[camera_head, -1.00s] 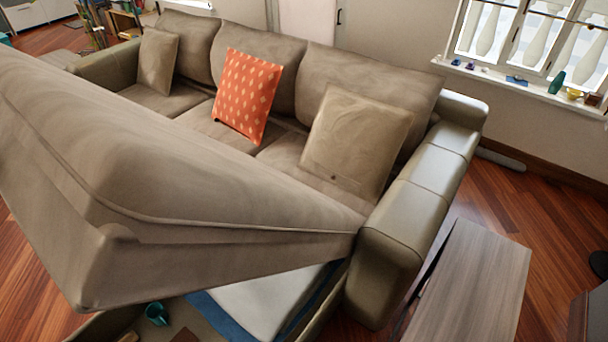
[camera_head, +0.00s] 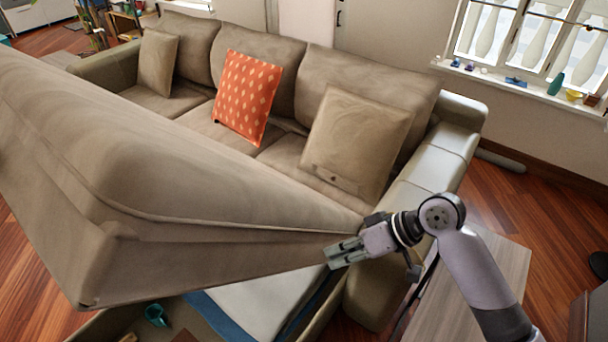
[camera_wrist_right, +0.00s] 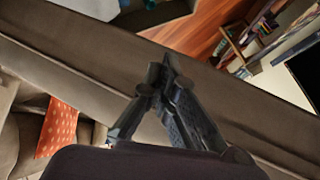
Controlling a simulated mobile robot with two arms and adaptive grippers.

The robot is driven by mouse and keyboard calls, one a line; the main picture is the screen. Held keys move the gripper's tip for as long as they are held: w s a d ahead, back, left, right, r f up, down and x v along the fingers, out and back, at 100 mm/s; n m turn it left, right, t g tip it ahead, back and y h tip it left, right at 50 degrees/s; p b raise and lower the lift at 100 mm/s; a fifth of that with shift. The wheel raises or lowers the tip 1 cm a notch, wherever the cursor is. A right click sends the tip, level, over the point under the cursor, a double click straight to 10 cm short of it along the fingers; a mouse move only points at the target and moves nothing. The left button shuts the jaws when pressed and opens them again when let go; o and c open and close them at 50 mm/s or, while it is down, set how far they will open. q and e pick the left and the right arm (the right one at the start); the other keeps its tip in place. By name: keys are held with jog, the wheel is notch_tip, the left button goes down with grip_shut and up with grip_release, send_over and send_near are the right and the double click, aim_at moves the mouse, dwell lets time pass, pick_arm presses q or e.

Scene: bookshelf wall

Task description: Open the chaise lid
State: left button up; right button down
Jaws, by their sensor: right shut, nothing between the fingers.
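The chaise lid (camera_head: 190,190) is a large taupe cushion, raised and tilted over the open storage box (camera_head: 225,320) beneath it. It fills the left and lower middle of the head view. My right gripper (camera_head: 330,254) is shut and empty at the lid's right end, close to its lower edge; I cannot tell whether it touches. In the right wrist view the closed fingers (camera_wrist_right: 160,75) lie in front of the taupe lid (camera_wrist_right: 235,100). The box holds a teal mug (camera_head: 156,315), a white folded item (camera_head: 265,300) and blue cloth. My left gripper is out of view.
The sofa arm (camera_head: 385,270) stands right beside my right gripper, and a grey wooden table (camera_head: 470,290) lies under my right arm. An orange cushion (camera_head: 246,98) and beige cushions (camera_head: 357,140) rest on the sofa.

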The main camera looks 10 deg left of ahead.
jog(key=w+d+r+g+y, duration=0.15)
jog(key=w+r, duration=0.35)
jog(key=r, duration=0.6)
jog(key=w+d+r+g+y, duration=0.15)
jog(key=w+r, duration=0.35)
jog(key=r, duration=0.7)
jog(key=t+p, duration=0.1)
jog(key=p, duration=0.3)
send_near(279, 187)
jog(key=w+a+r, duration=0.1)
jog(key=a, duration=0.1)
jog(key=shift+s+a+f+y+p, duration=0.3)
jog(key=shift+s+a+f+p, duration=0.5)
jog(key=shift+s+f, duration=0.45)
jog(key=shift+a+f, duration=0.1)
jog(key=shift+a, duration=0.05)
